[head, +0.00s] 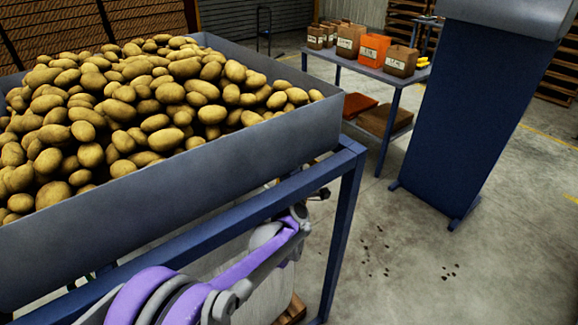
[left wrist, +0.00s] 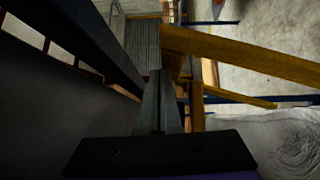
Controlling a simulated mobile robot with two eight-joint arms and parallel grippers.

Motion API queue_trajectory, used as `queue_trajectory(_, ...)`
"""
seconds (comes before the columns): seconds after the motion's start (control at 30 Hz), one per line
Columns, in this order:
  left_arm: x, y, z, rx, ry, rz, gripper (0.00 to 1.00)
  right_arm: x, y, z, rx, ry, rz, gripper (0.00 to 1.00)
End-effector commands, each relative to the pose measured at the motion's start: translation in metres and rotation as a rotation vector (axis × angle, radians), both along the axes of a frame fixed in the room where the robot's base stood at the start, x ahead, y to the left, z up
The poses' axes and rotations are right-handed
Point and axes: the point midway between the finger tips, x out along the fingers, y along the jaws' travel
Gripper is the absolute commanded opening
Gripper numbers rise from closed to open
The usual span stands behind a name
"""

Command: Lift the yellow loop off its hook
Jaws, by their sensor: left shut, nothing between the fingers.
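My left gripper (left wrist: 158,76) is shut and empty in the left wrist view, its two grey fingers together. Yellow bands (left wrist: 245,55), which look like parts of the yellow loop, lie just right of and around the fingertips. One wide band runs across to the right edge, and a thinner one and an upright piece are below it. I cannot tell whether the fingers touch them. No hook can be made out. In the head view my purple left arm reaches up along the hopper frame; the loop does not show there. My right gripper is not in view.
A grey hopper (head: 235,150) heaped with potatoes (head: 150,95) stands on a blue frame (head: 345,220), close to my left arm. A blue panel (head: 470,110) stands at the right. A table (head: 372,75) behind holds several boxes. The floor between (head: 420,260) is mostly clear.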

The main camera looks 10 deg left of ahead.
Motion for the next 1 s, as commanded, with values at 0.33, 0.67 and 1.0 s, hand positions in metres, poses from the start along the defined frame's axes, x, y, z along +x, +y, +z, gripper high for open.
queue_trajectory(0.33,0.031,-0.024,-0.01,0.0,0.0,0.0,0.0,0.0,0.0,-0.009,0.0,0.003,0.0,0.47)
queue_trajectory(0.67,0.041,-0.032,-0.014,0.0,0.0,0.0,0.0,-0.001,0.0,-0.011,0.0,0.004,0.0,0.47)
queue_trajectory(1.0,0.041,-0.032,-0.014,0.0,0.0,0.0,0.0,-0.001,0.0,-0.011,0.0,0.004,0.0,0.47)
